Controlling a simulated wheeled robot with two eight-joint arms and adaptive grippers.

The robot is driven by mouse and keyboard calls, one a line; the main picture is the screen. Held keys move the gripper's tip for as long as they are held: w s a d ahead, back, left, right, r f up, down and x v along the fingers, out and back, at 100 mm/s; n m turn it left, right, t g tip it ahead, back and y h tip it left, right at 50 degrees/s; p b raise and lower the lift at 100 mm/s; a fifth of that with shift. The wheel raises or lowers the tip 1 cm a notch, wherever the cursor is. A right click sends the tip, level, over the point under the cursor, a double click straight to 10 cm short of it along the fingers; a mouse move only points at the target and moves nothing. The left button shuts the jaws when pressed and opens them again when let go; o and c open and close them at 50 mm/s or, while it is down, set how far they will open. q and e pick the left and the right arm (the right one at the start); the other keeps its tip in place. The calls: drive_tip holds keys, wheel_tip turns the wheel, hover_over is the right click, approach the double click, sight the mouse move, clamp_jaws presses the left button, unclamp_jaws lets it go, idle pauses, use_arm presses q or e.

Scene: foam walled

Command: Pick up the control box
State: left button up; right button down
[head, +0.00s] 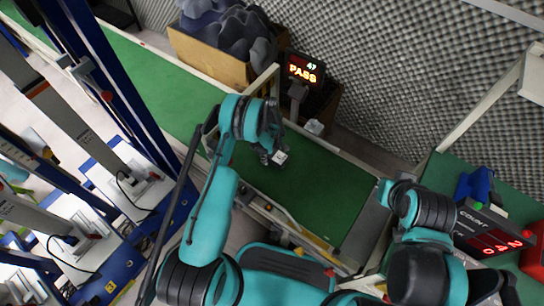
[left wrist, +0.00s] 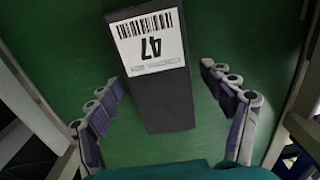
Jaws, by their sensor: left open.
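The control box, a dark oblong block with a white barcode label reading 47, lies on the green belt; it shows in the left wrist view (left wrist: 165,100). In the head view mostly its white label (head: 281,157) shows, the rest hidden by my gripper. My left gripper (head: 272,158) is above the belt at the box. In the left wrist view my left gripper (left wrist: 172,112) is open, one finger on each side of the box's near end, with green gaps between. My right arm is at the right of the head view; its gripper cannot be made out.
A green conveyor (head: 325,185) runs from upper left to lower right with pale side rails. A display (head: 304,69) reading PASS and 47 stands behind it, beside a carton (head: 207,55) of dark foam. A COUNT display (head: 490,232) stands at right. Blue-framed machines (head: 95,75) stand at left.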

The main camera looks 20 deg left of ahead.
use_arm(q)
drive_tip(key=shift+r, duration=0.15)
drive_tip(key=c, duration=1.7)
